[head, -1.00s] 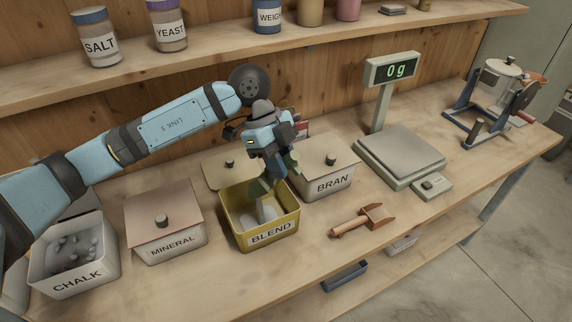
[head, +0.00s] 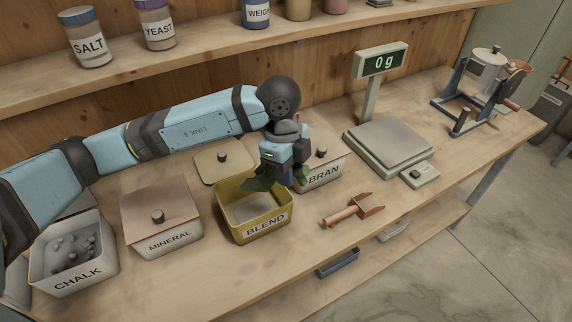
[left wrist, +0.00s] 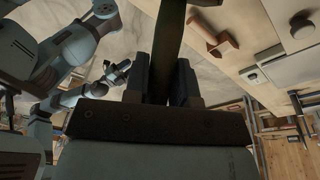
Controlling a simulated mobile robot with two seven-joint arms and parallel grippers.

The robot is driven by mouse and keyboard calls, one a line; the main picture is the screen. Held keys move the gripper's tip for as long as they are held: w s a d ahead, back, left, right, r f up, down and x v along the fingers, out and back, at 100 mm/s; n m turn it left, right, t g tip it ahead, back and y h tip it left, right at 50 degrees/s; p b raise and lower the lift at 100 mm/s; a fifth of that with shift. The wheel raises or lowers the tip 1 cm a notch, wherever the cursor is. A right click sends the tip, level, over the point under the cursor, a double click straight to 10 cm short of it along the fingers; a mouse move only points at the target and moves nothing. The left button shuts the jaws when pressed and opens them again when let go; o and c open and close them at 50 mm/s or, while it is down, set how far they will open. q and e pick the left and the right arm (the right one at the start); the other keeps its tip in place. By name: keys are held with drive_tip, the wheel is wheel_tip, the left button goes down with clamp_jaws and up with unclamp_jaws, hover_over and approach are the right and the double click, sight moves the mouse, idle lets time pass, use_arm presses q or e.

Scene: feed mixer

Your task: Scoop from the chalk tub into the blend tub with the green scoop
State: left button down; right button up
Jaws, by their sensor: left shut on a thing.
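My left gripper (head: 286,166) is shut on the green scoop (head: 260,184), just above the back right rim of the yellow blend tub (head: 268,226). The scoop's dark green handle (left wrist: 168,35) shows between the fingers in the left wrist view; whether its bowl holds anything is hidden. The blend tub is open with pale material (head: 250,208) inside. The white chalk tub (head: 106,262) stands open at the far left with grey lumps (head: 72,250) in pale powder. My right gripper (left wrist: 118,72) shows small in the left wrist view; its jaws are unclear.
The lidded mineral tub (head: 182,240) stands between chalk and blend. A loose lid (head: 222,165) lies behind the blend tub. The lidded bran tub (head: 327,172) is right of it. A copper scoop (head: 350,210) lies in front; the scale (head: 392,142) reads 0 g.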

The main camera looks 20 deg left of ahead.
sight(300, 181)
use_arm(q)
drive_tip(key=d+y, duration=0.1)
drive_tip(key=d+f+y, duration=0.2)
drive_tip(key=shift+s+f+t, duration=0.1)
drive_tip(key=shift+s+t, duration=0.15)
drive_tip(key=shift+t, duration=0.05)
drive_tip(key=shift+a, duration=0.1)
drive_tip(key=shift+a, duration=0.1)
